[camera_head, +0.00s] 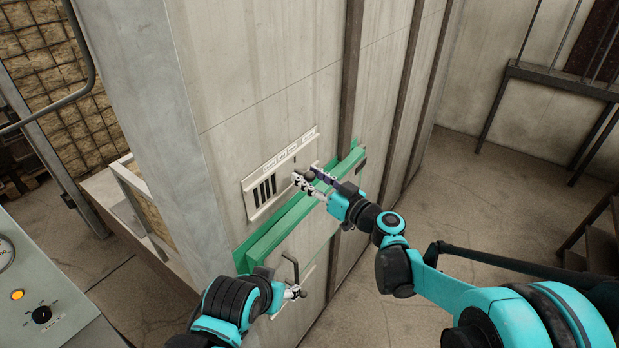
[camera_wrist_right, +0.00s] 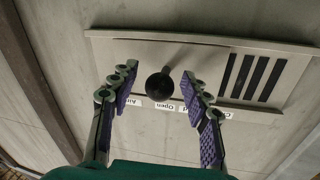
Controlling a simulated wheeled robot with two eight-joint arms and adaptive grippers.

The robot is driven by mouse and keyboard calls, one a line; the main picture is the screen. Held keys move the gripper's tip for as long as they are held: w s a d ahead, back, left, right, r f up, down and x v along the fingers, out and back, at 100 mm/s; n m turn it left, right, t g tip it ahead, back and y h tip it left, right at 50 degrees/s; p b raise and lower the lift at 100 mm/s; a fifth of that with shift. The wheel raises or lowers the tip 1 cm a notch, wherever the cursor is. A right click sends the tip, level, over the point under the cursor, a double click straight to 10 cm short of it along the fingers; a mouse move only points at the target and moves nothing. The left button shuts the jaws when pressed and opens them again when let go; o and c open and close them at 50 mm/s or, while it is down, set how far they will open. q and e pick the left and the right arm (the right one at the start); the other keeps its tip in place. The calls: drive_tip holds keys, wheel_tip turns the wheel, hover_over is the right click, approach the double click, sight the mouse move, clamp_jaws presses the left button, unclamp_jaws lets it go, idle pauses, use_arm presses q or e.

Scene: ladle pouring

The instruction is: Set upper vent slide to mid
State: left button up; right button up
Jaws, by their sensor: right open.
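The upper vent panel (camera_head: 259,203) is a pale plate on the wall with dark slots at its left end and small labels along its top in the head view. In the right wrist view the panel (camera_wrist_right: 222,48) appears upside down, with a black ball knob (camera_wrist_right: 160,86) on a thin stem standing out from it. My right gripper (camera_head: 309,177) is open at the panel's right part. In its wrist view the fingers (camera_wrist_right: 156,82) stand either side of the knob, with gaps. My left gripper (camera_head: 295,293) is low, beside a bent dark handle (camera_head: 291,268); its jaws are too small to judge.
A green bar (camera_head: 275,237) runs along the wall just below the panel. A control box (camera_head: 40,300) with an orange light stands at the lower left. A metal-railed bench (camera_head: 560,80) is at the upper right. The floor between is clear.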

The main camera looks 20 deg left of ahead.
sight(288, 177)
clamp_jaws()
drive_tip(key=s, duration=0.2)
drive_tip(key=s+a, duration=0.1)
drive_tip(key=s, duration=0.1)
drive_tip(key=shift+a, duration=0.2)
drive_tip(key=shift+w, duration=0.1)
unclamp_jaws()
drive_tip(key=shift+d, duration=0.1)
drive_tip(key=v, duration=1.2)
